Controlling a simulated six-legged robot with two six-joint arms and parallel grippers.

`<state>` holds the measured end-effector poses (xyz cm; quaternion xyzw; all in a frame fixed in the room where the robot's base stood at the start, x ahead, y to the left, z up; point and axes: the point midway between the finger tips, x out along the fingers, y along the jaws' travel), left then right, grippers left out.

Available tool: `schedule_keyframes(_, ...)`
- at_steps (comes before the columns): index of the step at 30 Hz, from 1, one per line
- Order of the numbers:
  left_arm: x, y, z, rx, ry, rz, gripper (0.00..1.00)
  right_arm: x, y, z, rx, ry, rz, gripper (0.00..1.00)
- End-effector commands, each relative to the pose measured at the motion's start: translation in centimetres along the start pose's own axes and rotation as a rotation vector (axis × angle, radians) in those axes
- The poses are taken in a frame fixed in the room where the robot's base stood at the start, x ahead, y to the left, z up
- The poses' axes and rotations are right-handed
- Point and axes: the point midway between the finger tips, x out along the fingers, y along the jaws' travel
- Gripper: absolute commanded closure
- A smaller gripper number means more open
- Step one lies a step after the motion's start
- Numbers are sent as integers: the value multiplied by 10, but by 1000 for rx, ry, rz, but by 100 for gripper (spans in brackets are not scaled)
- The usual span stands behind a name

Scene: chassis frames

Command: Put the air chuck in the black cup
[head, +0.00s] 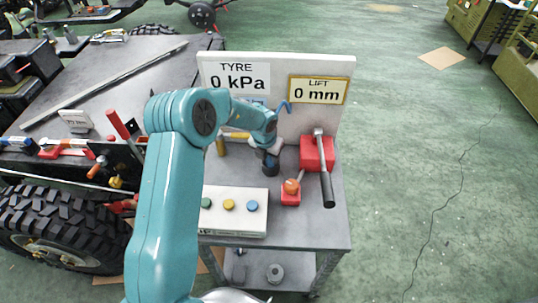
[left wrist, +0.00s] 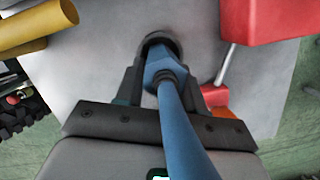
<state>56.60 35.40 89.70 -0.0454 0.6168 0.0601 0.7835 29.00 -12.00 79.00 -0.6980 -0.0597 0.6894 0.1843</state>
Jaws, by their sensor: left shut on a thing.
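The blue air chuck (left wrist: 172,105) runs up the middle of the left wrist view, and its blue hooked end (head: 285,106) shows above my wrist in the head view. My left gripper (head: 268,150) is shut on it, with a dark finger on each side in the left wrist view (left wrist: 163,78). The black cup (left wrist: 174,42) shows as a dark round rim at the far end of the chuck. The chuck's tip overlaps the cup's mouth; how deep it sits is hidden. In the head view the cup is hard to tell from the dark fingers. My right gripper is not in view.
A display panel (head: 305,70) stands behind. A yellow cylinder (left wrist: 35,28) lies left of the cup.

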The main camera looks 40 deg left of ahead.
Motion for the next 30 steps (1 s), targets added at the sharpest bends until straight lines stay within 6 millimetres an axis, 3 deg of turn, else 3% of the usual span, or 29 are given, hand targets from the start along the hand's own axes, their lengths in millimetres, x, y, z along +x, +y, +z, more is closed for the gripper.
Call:
schedule_keyframes(14,11,0,-2,-1,0,0,98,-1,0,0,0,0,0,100)
schedule_keyframes(15,11,0,-3,-1,1,0,49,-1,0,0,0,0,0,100)
schedule_keyframes(16,11,0,-3,-1,1,0,39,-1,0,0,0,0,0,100)
schedule_keyframes(26,9,0,-2,0,0,0,36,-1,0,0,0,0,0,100)
schedule_keyframes(30,-7,0,2,1,-4,1,36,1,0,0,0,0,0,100)
